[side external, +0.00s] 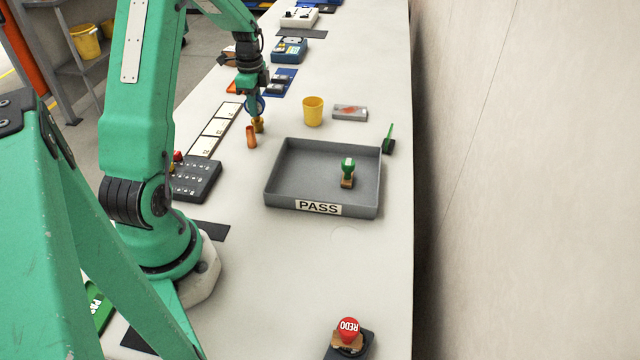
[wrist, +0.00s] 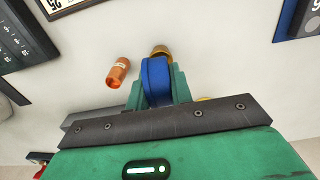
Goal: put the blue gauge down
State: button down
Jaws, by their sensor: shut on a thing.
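The blue gauge (side external: 261,104) has a round blue body and a brass fitting (side external: 258,125) at its lower end. My gripper (side external: 250,98) is shut on it and holds it roughly upright, fitting down, over the white bench. In the wrist view, the blue gauge (wrist: 156,78) sits between the two green fingers of my gripper (wrist: 157,88), and the brass fitting shows beyond it. I cannot tell whether the fitting touches the bench. The gauge's face is mostly hidden.
A copper fitting (side external: 251,137) stands close beside the gauge. A grey PASS tray (side external: 286,200) holds a green-handled stamp (side external: 347,172). A yellow cup (side external: 313,111) stands to the right. White labelled cards (side external: 214,128) lie to the left. Bare bench lies between copper fitting and tray.

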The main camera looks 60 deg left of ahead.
jog(key=shift+f, duration=0.1)
jog(key=c, duration=1.3)
grip_release()
jog(key=shift+o, duration=0.2)
notch_tip(320, 180, up, 12)
jog(key=shift+r, duration=0.15)
